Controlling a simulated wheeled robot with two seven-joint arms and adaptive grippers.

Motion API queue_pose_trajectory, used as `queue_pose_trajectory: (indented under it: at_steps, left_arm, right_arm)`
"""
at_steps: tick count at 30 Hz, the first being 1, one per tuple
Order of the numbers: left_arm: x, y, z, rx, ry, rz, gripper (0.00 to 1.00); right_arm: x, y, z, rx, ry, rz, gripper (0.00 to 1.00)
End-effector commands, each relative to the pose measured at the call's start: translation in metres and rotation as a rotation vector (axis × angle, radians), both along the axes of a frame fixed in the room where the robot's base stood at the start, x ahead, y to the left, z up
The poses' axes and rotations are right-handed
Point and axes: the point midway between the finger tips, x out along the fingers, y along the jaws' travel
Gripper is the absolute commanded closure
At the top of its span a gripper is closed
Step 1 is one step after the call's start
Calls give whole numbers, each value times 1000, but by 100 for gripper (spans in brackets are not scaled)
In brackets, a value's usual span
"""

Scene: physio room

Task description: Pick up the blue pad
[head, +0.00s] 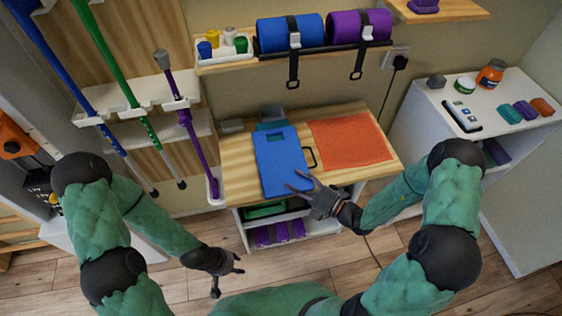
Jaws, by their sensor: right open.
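The blue pad (280,165) is a flat rectangular board with a slot near its far end. It lies on the left part of the wooden table (237,180). My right gripper (301,184) is open at the pad's near right corner, its fingers over or beside the pad's edge. I cannot tell whether they touch it. My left gripper (228,277) is low at the front left, over the floor and well away from the pad. Whether its fingers are apart is unclear.
An orange mat (348,140) lies right of the pad, with a dark handle (309,157) between them. A teal item (271,125) is behind the pad. A shelf with blue (290,33) and purple (358,27) rolls hangs above. A white cabinet (440,105) stands at right.

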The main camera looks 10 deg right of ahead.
Motion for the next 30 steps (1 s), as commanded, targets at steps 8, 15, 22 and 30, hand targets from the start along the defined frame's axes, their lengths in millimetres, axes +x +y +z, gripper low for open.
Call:
queue_pose_trajectory:
  at_steps: [8,15,22,30]
  left_arm:
    - [0,0,-3,0,0,0,60]
    - [0,0,-3,0,0,0,60]
    - [0,0,-3,0,0,0,60]
    - [0,0,-1,0,0,0,60]
  right_arm:
    - [9,9,0,0,0,0,44]
    - [9,8,1,0,0,0,73]
    - [9,8,1,1,-1,0,100]
    - [9,8,3,1,-1,0,100]
